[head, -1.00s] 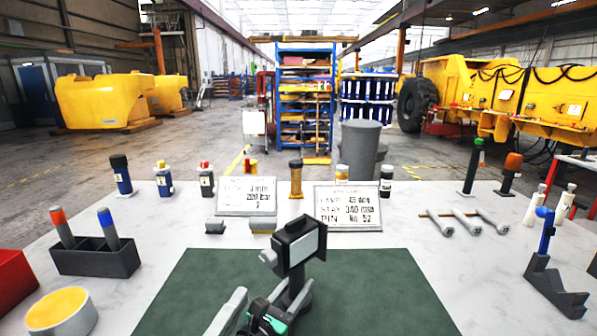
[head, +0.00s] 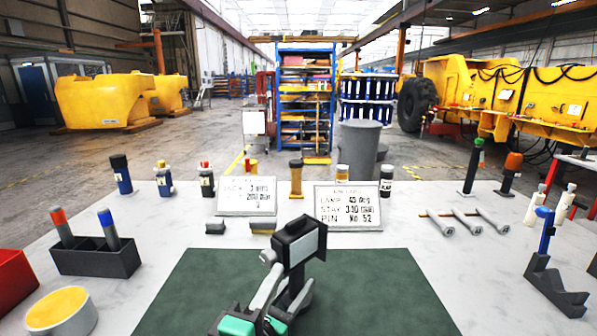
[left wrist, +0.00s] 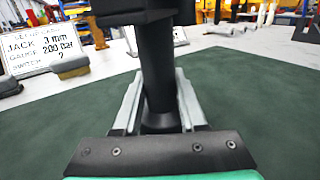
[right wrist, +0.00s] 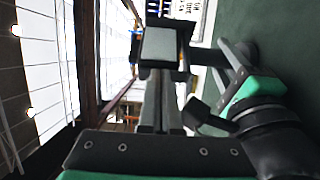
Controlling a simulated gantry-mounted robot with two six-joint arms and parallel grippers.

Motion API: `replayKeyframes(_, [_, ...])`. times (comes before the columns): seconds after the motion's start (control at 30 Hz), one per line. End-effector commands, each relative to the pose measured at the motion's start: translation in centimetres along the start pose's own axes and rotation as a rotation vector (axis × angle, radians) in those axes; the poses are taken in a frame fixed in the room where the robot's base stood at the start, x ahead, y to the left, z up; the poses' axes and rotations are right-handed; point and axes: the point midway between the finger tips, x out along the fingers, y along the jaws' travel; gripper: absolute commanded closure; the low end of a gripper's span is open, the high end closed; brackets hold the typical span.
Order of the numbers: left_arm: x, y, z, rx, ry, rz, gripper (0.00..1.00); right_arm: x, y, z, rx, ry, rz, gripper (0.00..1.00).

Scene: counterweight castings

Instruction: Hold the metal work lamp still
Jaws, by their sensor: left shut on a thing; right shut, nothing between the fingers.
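My left gripper (left wrist: 158,104) is shut on the stem, one finger on each side.
Two sign boards (head: 247,196) (head: 349,208) stand behind the mat (head: 380,295). A dark holder (head: 95,260) and a yellow-topped tin (head: 60,308) are at left, grey rods (head: 465,222) and a blue-armed bracket (head: 550,285) at right. The mat's right part is clear.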

Motion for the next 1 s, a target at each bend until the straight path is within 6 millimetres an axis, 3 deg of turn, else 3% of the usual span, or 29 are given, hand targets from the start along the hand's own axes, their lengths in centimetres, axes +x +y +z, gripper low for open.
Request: replayKeyframes(1.0, [0.03, -0.04, 0.28, 0.002, -0.005, 0.000, 1.00, 0.47, 0.12, -0.94, 0.000, 0.001, 0.000, 1.00])
